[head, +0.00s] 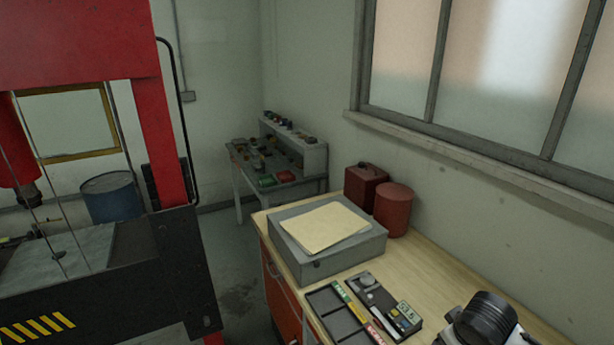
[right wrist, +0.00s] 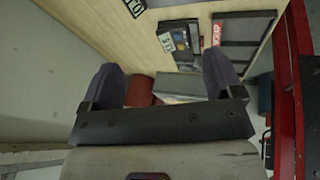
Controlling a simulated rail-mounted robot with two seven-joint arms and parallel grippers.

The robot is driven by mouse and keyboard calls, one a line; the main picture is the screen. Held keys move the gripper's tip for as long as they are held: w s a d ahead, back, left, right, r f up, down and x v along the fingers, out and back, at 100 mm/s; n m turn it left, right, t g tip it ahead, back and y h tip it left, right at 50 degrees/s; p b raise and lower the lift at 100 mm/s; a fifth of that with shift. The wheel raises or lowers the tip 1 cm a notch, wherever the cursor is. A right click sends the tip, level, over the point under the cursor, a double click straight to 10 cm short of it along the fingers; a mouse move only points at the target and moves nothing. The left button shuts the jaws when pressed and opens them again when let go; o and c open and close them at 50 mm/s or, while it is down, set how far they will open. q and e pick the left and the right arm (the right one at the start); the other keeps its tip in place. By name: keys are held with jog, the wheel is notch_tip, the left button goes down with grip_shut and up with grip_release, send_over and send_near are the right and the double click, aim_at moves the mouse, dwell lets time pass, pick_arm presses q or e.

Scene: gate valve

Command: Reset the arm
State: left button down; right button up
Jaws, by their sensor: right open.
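My right gripper (right wrist: 160,64) shows in the right wrist view with its two dark fingers spread apart. Nothing is between the fingertips that I can see it holding. The wooden bench top (right wrist: 150,42) lies beyond the fingers. In the head view a white and black part of my right arm (head: 484,322) shows at the lower right, by the bench's near end; the gripper itself is not seen there. My left gripper is in neither view. No gate valve is in view.
The bench (head: 440,255) carries a grey box (head: 315,262) with papers, a red can (head: 365,187), a red canister (head: 394,210) and a dark tray (head: 335,312). A red press frame (head: 165,130) stands left. Open floor (head: 235,265) lies between.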

jog(key=w+a+r+n+t, duration=0.1)
jog(key=a+r+n+t, duration=0.3)
jog(key=r, duration=0.5)
jog(key=s+a+t+y, duration=0.1)
jog(key=s+a+t, duration=0.3)
jog(key=s+a, duration=0.1)
jog(key=s+a+f+m+g+y, duration=0.15)
jog(key=s+f+m+g, duration=0.6)
jog(key=s+f, duration=2.2)
notch_tip(320, 180, up, 22)
jog(key=s+n+g+p, duration=0.1)
jog(key=p, duration=1.9)
jog(key=shift+a+n, duration=0.35)
